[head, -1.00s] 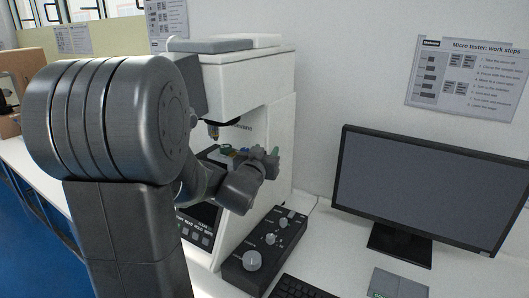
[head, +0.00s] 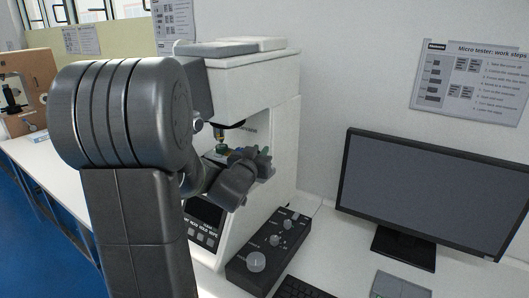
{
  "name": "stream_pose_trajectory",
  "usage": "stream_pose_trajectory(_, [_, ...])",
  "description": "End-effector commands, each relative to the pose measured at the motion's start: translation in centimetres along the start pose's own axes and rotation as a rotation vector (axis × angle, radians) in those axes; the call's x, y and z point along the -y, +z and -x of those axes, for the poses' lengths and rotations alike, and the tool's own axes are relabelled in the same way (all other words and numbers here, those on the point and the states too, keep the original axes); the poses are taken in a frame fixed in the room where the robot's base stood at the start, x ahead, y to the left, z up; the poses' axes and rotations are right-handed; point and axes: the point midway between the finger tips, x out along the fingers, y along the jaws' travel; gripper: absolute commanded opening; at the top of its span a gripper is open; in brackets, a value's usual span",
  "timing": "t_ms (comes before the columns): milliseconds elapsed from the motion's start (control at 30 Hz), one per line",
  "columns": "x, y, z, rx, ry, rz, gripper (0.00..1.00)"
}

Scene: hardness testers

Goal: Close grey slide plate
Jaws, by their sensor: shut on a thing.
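The white hardness tester (head: 262,92) stands against the wall, its front partly covered by my arm. My gripper (head: 263,158) is at the tester's stage, below and to the right of the objective (head: 219,132). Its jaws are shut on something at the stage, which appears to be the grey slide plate. The plate is mostly hidden behind my gripper and wrist, so how far it stands out cannot be told. A small green piece (head: 221,149) shows just below the objective.
A black control box with knobs (head: 268,250) stands in front of the tester. A monitor (head: 426,190) and a keyboard (head: 302,288) are to the right. A wooden-framed device (head: 22,95) is at the far left. A work-steps poster (head: 471,80) hangs on the wall.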

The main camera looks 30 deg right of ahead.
Motion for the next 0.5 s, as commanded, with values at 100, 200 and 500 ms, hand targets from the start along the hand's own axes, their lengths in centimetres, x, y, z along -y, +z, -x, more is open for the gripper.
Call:
stream_pose_trajectory(100, [0.18,-0.13,-0.05,-0.003,-0.004,-0.001,0.00])
stream_pose_trajectory(200, [0.20,-0.14,-0.05,-0.003,-0.005,-0.001,0.26])
stream_pose_trajectory(500, [0.09,-0.09,-0.02,-0.002,-0.003,-0.001,0.40])
